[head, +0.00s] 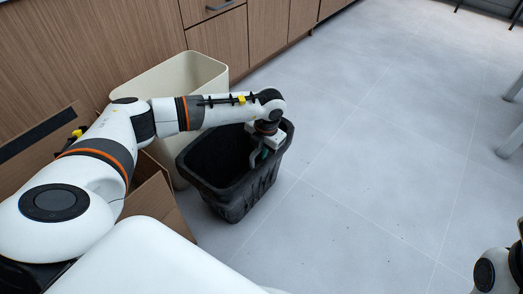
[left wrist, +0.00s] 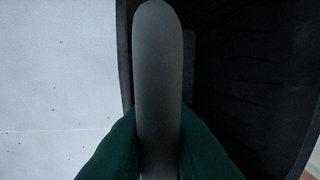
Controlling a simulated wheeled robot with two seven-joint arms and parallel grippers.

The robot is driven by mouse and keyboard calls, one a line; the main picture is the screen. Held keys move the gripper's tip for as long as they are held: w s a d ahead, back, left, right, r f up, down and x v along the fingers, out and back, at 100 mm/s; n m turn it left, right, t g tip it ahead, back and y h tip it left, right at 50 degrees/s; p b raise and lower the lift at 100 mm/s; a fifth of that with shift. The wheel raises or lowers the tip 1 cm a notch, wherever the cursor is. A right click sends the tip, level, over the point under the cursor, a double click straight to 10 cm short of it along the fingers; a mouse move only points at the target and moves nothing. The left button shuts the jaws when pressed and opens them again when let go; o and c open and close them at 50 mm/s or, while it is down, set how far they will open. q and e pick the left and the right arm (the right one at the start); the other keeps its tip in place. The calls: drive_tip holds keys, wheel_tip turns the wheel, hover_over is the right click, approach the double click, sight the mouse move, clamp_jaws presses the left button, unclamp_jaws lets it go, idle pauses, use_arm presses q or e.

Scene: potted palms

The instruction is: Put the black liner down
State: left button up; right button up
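The black liner (head: 233,184) is an open, bin-shaped black tub with wrinkled sides. In the head view it is upright, just right of the cream bin, and looks to be at or near the floor; I cannot tell whether it touches. My left gripper (head: 259,157) is at the liner's right rim, pointing down, its fingertips partly hidden. In the left wrist view the green fingers (left wrist: 157,150) close in on both sides of a grey upright piece, with the liner's dark wall (left wrist: 250,70) behind. Of my right arm only a part shows at the lower right; its gripper is out of view.
A tall cream bin (head: 205,72) stands behind the liner, against wooden cabinets (head: 222,42). An open cardboard box (head: 150,192) is at the left, partly behind my arm. The grey tiled floor (head: 370,150) to the right is clear. Grey furniture legs (head: 512,142) stand at the far right.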

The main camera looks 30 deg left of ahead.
use_arm(q)
drive_tip(key=o, duration=0.4)
drive_tip(key=shift+r, duration=0.1)
